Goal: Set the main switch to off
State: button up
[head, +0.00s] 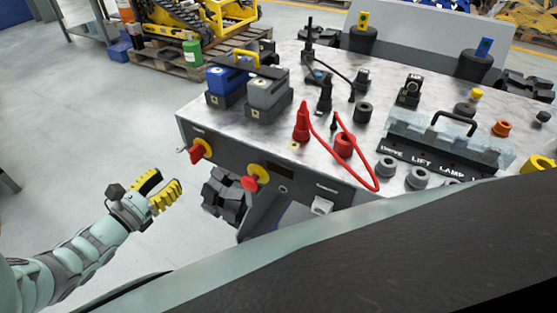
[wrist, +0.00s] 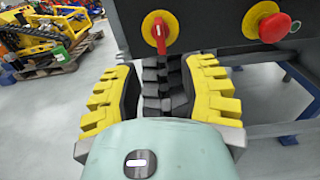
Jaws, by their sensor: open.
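The main switch (head: 200,148) is a red handle on a round yellow plate, at the left of the grey front panel. In the wrist view the main switch (wrist: 160,33) is at the top centre, its red handle near upright in the picture. My gripper (head: 160,188) is open and empty, left of the panel and apart from the switch. In the wrist view its yellow-padded fingers (wrist: 163,75) stand wide apart, with the switch just beyond them. Nothing hides the switch.
A red mushroom button (head: 251,183) on a yellow plate sits right of the switch; it also shows in the wrist view (wrist: 273,27). A black track (head: 222,190) lies below the panel. The marbled top (head: 225,125) holds batteries, a red cable and plugs.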

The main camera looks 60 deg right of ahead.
jog(key=a, duration=0.2)
jog(key=shift+s+a, duration=0.1)
jog(key=shift+a, duration=0.2)
